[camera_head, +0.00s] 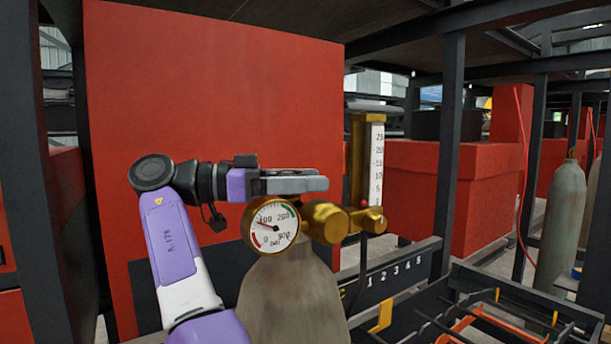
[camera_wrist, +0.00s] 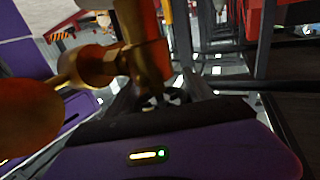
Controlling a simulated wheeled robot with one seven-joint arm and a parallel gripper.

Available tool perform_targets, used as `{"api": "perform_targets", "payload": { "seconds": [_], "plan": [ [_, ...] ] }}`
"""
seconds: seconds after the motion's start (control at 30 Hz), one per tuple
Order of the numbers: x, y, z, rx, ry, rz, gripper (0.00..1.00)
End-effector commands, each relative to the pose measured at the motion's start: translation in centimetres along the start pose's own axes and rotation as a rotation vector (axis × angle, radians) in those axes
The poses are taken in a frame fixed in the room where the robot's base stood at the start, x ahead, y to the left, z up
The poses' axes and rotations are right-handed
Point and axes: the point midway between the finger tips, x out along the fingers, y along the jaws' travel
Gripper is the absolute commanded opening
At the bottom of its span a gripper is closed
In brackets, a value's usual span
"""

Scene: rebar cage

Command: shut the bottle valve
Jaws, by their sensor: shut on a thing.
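The grey gas bottle (camera_head: 285,305) stands upright in the foreground of the head view. On its top is a brass regulator (camera_head: 325,222) with a round white gauge (camera_head: 272,225) and a clear scale tube (camera_head: 376,165). My gripper (camera_head: 318,183) reaches in from the left, level, just above the gauge and regulator. Its jaws are shut on the bottle valve, which is mostly hidden. In the wrist view, brass fittings (camera_wrist: 98,66) cross close to the camera, and a dark part, likely the valve, shows at the jaws.
A large red panel (camera_head: 215,90) stands close behind my arm. Dark steel posts (camera_head: 449,150) and a low rack (camera_head: 400,275) numbered along its front lie to the right. More grey bottles (camera_head: 560,225) stand at the far right.

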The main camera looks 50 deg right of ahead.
Motion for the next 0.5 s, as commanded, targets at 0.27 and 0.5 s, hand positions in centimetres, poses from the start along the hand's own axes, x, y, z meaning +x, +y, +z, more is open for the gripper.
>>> {"api": "perform_targets", "payload": {
  "seconds": [0.27,0.5],
  "plan": [
    [-0.16,0.29,-0.13,-0.003,-0.002,0.095,0.21],
    [-0.15,0.46,-0.14,-0.001,-0.001,0.154,0.21]
  ]
}}
